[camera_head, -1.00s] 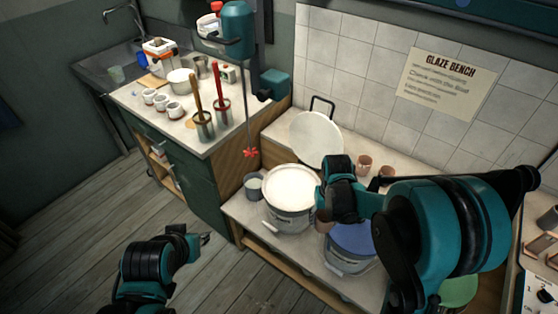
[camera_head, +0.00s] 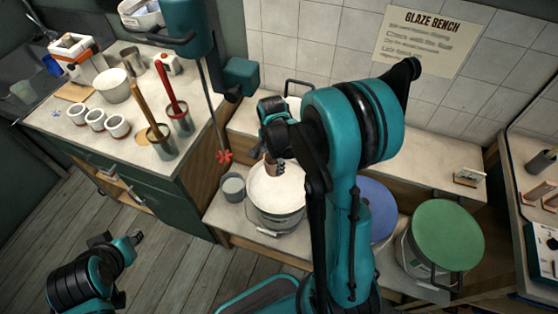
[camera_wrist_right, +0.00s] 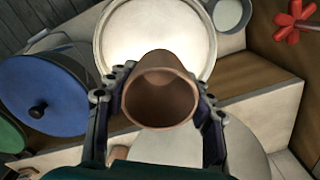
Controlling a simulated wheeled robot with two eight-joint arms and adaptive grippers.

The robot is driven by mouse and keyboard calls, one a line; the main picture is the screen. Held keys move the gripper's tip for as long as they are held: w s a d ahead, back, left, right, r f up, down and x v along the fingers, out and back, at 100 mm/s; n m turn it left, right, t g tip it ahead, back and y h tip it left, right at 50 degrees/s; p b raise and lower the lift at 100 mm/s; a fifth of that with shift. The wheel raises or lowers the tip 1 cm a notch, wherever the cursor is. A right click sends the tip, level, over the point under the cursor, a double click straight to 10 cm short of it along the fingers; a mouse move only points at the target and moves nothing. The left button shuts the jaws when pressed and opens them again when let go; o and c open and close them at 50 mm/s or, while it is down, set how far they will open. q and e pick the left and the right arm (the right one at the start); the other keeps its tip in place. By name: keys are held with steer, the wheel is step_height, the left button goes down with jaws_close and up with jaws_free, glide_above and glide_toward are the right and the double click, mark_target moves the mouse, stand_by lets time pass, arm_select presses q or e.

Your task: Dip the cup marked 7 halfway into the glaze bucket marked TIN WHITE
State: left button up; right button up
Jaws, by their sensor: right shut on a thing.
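My right gripper (camera_head: 276,158) is shut on a brown clay cup (camera_head: 271,166). The cup also shows in the right wrist view (camera_wrist_right: 160,95), its mouth facing the camera and a finger on each side. No number is visible on it. The cup is over the open bucket of white glaze (camera_head: 276,188); I cannot tell whether it touches the glaze. The bucket also shows beyond the cup in the right wrist view (camera_wrist_right: 118,38); its label is not readable. My left gripper (camera_head: 132,240) is low at the left, away from the bench, its opening unclear.
A grey cup (camera_head: 233,187) and a red-tipped mixer (camera_head: 224,157) are close left of the bucket. A blue-lidded bucket (camera_head: 376,208) and a green-lidded bucket (camera_head: 447,232) stand to the right. A pale lid (camera_wrist_right: 245,150) leans behind.

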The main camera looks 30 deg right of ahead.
steer(key=shift+s+d+f+m, duration=0.1)
steer(key=shift+d+m, duration=0.5)
steer(key=shift+m, duration=0.5)
steer(key=shift+d+f+m, duration=0.15)
steer(key=shift+d+m, duration=0.35)
steer(key=shift+m, duration=0.7)
step_height(320, 180, down, 11)
steer(key=b, duration=0.8)
steer(key=shift+b, duration=0.4)
step_height(320, 180, down, 5)
steer(key=shift+r+b, duration=0.15)
steer(key=shift+b, duration=0.95)
steer(key=shift+r, duration=0.15)
stand_by(0.6)
step_height(320, 180, up, 7)
steer(key=p, duration=0.5)
